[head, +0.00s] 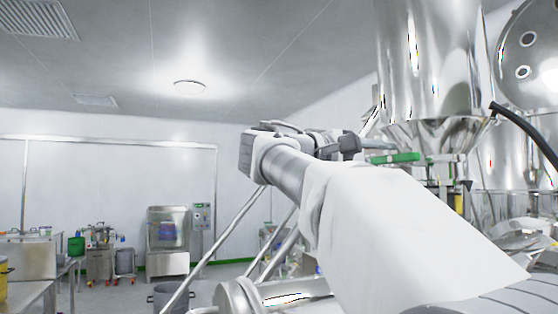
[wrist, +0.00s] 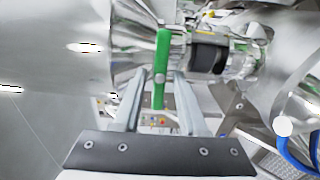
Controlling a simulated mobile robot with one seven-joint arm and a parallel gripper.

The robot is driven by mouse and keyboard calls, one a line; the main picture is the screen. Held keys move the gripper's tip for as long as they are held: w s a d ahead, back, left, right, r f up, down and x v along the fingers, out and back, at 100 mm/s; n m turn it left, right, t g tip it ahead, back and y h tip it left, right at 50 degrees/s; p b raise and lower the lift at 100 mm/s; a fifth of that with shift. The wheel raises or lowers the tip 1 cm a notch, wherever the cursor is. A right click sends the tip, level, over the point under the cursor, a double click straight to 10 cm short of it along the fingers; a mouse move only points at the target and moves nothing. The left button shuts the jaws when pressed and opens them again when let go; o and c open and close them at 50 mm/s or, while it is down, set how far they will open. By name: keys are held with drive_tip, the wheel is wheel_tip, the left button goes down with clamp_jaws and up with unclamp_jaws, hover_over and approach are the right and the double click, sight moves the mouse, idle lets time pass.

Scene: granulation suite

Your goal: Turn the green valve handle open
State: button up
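The green valve handle (head: 395,158) sticks out to the left below the steel hopper cone in the head view. In the wrist view the green handle (wrist: 162,62) stands upright in the picture, with a round grey fastener on it. My gripper (wrist: 159,78) is open there, one finger on each side of the handle's lower part, with a visible gap on both sides. In the head view my gripper (head: 362,150) is at the handle's left end. My white arm hides part of the area below the valve.
A large steel hopper (head: 430,60) rises above the valve. A black hose (head: 525,130) curves at the right. A blue hose (wrist: 290,150) shows at the right of the wrist view. Steel machines stand by the far wall, with open floor between.

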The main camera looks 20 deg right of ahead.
clamp_jaws()
drive_tip(key=shift+r+n+p, duration=0.1)
drive_tip(key=shift+n+p, duration=0.3)
drive_tip(key=n+p, duration=0.2)
drive_tip(key=shift+r+n+p, duration=0.15)
drive_tip(key=shift+n+p, duration=0.2)
drive_tip(key=shift+n, duration=0.05)
drive_tip(key=n+p, duration=0.4)
drive_tip(key=shift+n, duration=0.3)
drive_tip(key=n+p, duration=0.2)
drive_tip(key=n, duration=0.2)
drive_tip(key=shift+f, duration=0.2)
drive_tip(key=n, duration=0.5)
drive_tip(key=shift+n, duration=0.4)
